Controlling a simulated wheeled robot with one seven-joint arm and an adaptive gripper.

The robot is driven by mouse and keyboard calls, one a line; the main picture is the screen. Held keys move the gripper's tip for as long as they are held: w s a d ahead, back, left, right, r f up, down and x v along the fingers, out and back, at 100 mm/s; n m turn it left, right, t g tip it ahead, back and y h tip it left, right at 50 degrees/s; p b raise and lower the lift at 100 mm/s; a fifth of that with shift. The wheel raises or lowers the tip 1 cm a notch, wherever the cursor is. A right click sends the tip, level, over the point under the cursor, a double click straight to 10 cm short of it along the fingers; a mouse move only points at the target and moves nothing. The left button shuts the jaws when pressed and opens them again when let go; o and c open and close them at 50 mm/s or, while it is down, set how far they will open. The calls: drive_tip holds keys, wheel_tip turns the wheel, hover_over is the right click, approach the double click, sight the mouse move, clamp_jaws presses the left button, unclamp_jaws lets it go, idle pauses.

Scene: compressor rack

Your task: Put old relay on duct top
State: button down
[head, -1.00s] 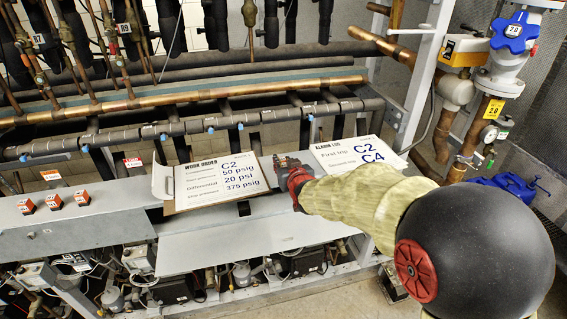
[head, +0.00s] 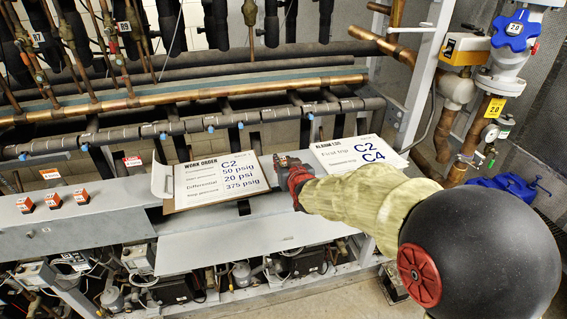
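My gripper (head: 283,164) is seen from behind, over the back of the long grey metal duct top (head: 240,207), between the two paper sheets. Its dark fingers are small and partly hidden by the red-ringed wrist and my arm. I cannot tell whether they are open or shut, or whether they hold anything. No thing in view can be made out for sure as the old relay. Three small orange-topped boxes (head: 53,200) stand in a row on the grey surface at the left.
A work order clipboard (head: 218,184) lies left of my gripper, and an alarm log sheet (head: 352,152) lies right of it. Pipes (head: 190,126) run behind. Below the front panel are compressor parts (head: 240,275). The duct's front part is bare.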

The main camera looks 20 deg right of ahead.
idle(0.3)
drive_tip(key=c, duration=1.6)
unclamp_jaws()
drive_tip(key=shift+o, duration=0.2)
drive_tip(key=v, duration=1.2)
